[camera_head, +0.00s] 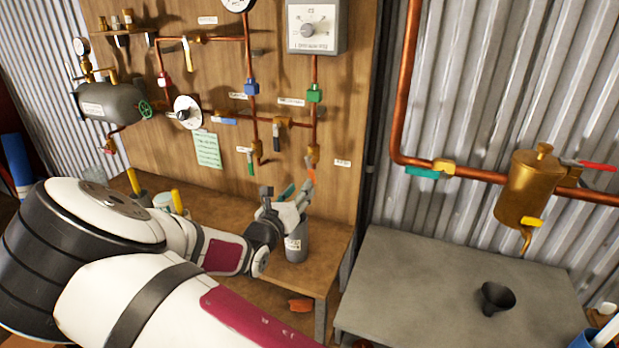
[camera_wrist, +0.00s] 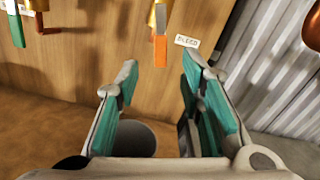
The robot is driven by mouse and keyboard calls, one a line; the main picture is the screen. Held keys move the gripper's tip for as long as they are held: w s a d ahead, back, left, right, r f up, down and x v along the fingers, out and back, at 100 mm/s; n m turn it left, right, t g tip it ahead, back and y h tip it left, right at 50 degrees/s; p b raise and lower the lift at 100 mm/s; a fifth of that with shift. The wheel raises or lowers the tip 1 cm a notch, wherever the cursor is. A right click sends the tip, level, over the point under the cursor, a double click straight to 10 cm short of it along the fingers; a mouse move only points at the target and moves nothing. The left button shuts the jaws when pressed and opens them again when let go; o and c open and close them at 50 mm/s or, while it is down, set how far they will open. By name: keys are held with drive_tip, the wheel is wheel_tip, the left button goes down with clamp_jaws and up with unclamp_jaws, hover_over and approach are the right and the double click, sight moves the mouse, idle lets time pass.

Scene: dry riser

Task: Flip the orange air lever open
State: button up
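The orange lever (camera_head: 311,175) hangs below a brass valve (camera_head: 313,153) at the lower end of the right copper pipe on the wooden board. In the wrist view the orange lever (camera_wrist: 160,50) points straight down, beside a small white label that seems to read BLEED. My gripper (camera_head: 292,197) is in front of the board, a little below and left of the lever in the head view. In the wrist view my gripper (camera_wrist: 157,78) is open and empty, its teal-padded fingers apart. The lever shows beyond the gap between the fingertips, with no visible contact.
A grey canister (camera_head: 297,245) stands on the wooden bench below my gripper. A green lever (camera_head: 250,162) and a black lever (camera_head: 277,140) hang to the left. A grey table (camera_head: 430,290) with a black funnel (camera_head: 495,298) is at the right. A control box (camera_head: 317,27) is above.

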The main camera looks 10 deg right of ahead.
sight(311, 175)
drive_tip(key=x, duration=0.8)
clamp_jaws()
